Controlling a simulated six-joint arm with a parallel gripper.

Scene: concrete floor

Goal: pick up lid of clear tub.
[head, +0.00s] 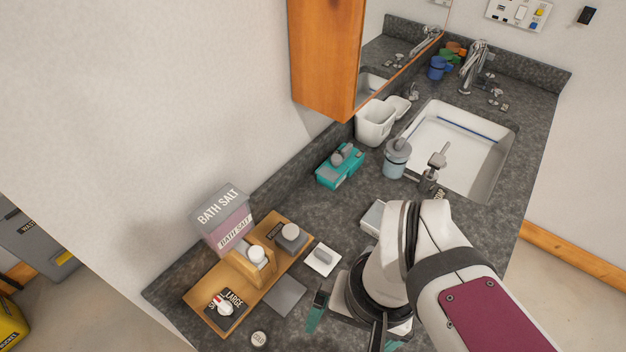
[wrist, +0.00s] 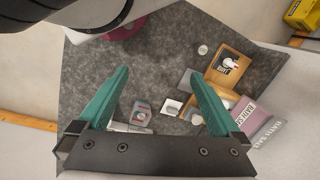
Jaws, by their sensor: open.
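I cannot clearly tell which item is the clear tub. A flat white square piece with a raised grey handle (head: 322,258) lies on the counter just right of the wooden tray and may be the lid; it shows small in the wrist view (wrist: 172,106). A grey box-like item with a reddish mark (wrist: 141,110) lies left of it in the wrist view. My gripper (wrist: 156,76) is open and empty above the counter, its teal fingers wide apart. In the head view my arm hides much of the gripper and the counter under it.
The wooden tray (head: 207,317) holds knobbed items and stands near the bath salt box (head: 222,217). A grey flat square (head: 285,295) and a small round item (head: 259,339) lie nearby. A teal box (head: 340,167), soap dispenser (head: 396,160) and sink (head: 450,150) are farther back.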

